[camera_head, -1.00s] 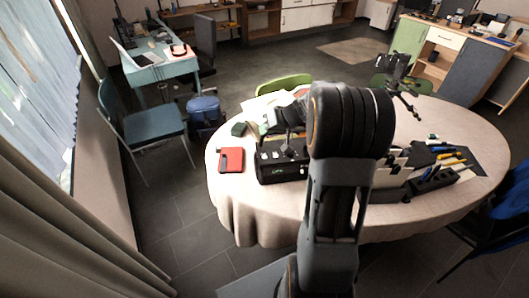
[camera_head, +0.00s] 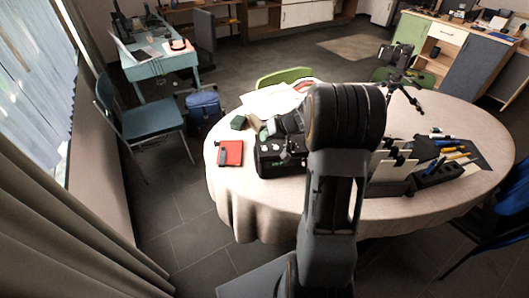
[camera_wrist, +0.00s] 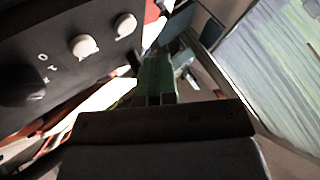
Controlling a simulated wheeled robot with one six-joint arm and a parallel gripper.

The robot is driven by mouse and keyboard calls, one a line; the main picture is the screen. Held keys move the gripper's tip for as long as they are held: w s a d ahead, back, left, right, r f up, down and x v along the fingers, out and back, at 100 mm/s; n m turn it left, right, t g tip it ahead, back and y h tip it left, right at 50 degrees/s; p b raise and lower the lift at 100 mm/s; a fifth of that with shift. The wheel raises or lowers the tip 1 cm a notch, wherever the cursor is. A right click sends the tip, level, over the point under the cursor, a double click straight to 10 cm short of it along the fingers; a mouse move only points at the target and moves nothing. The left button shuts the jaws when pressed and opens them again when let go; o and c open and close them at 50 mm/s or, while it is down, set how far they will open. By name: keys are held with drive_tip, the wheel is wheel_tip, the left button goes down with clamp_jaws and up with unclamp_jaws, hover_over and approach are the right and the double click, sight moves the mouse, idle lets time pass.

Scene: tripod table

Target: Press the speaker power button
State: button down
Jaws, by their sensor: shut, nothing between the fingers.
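The speaker (camera_head: 268,169) is a black box with light knobs on the near left part of the round table. In the wrist view, its dark panel (camera_wrist: 60,58) fills the upper left, with two pale round knobs (camera_wrist: 84,46), a dark round part and small white marks. I cannot tell which part is the power button. My gripper (camera_head: 280,127) is over the speaker's top in the head view, partly hidden by my arm. In the wrist view, my gripper (camera_wrist: 154,98) is shut and empty, right of the panel; contact cannot be told.
A red item (camera_head: 231,152) and a dark green box (camera_head: 238,122) are left of the speaker. Papers (camera_head: 270,100) lie behind it. A pen organizer (camera_head: 437,176) and a camera tripod (camera_head: 398,82) stand to the right. The table's front left cloth (camera_head: 235,188) is clear.

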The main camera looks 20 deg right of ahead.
sight(266, 147)
drive_tip(key=shift+f+b, duration=0.65)
drive_tip(key=shift+f, duration=0.15)
drive_tip(key=shift+f+b, duration=0.8)
drive_tip(key=shift+b, duration=0.7)
idle(2.2)
drive_tip(key=shift+r, duration=0.8)
drive_tip(key=shift+r, duration=0.15)
drive_tip(key=shift+r+p, duration=1.35)
drive_tip(key=shift+r, duration=1.05)
